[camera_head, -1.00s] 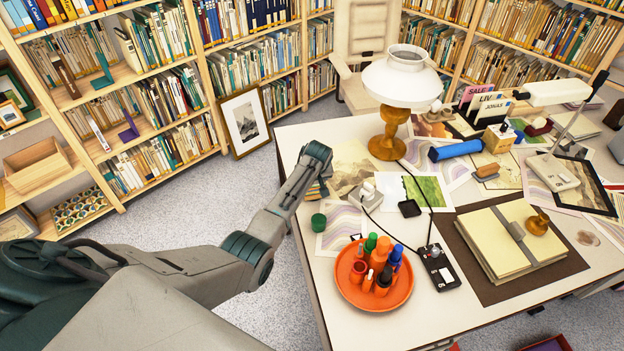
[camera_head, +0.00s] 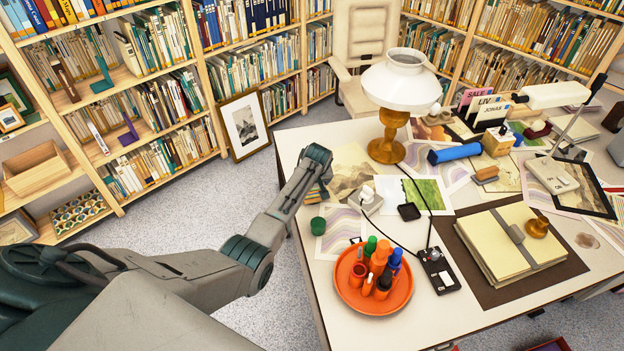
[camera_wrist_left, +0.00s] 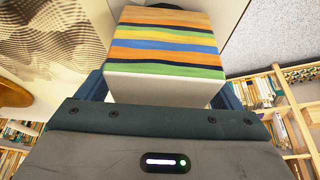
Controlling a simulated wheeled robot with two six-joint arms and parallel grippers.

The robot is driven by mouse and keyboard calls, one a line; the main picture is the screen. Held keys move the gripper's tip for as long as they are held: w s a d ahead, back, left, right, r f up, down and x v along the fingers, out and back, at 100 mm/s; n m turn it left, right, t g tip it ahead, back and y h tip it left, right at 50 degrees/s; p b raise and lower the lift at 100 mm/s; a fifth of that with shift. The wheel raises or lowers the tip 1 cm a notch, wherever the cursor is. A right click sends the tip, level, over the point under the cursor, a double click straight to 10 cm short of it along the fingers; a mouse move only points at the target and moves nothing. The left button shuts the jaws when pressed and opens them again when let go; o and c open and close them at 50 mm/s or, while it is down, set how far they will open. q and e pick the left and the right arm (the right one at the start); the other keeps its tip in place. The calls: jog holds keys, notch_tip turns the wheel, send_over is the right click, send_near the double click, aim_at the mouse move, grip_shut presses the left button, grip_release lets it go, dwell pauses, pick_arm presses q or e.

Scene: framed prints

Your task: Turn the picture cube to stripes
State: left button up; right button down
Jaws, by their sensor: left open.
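The picture cube (camera_head: 320,193) is at the left edge of the desk in the head view, largely hidden by my left gripper (camera_head: 317,172). In the left wrist view the cube (camera_wrist_left: 165,45) shows a face with orange, yellow, green, blue and dark stripes towards the camera, and a plain white side below it. My left gripper is open, with blue-grey finger parts showing at both sides of the cube. The fingertips are hidden behind the cube, so contact cannot be seen. My right gripper is in neither view.
An orange tray (camera_head: 350,296) with several pens and bottles, a white adapter (camera_head: 368,200) with cables and a lamp (camera_head: 388,140) stand nearby. Prints (camera_head: 350,168) lie flat around. Open floor lies left of the desk.

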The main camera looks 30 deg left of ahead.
pick_arm(q)
jog(key=b+v, duration=0.1)
jog(key=v, duration=0.9)
jog(key=shift+r, duration=0.25)
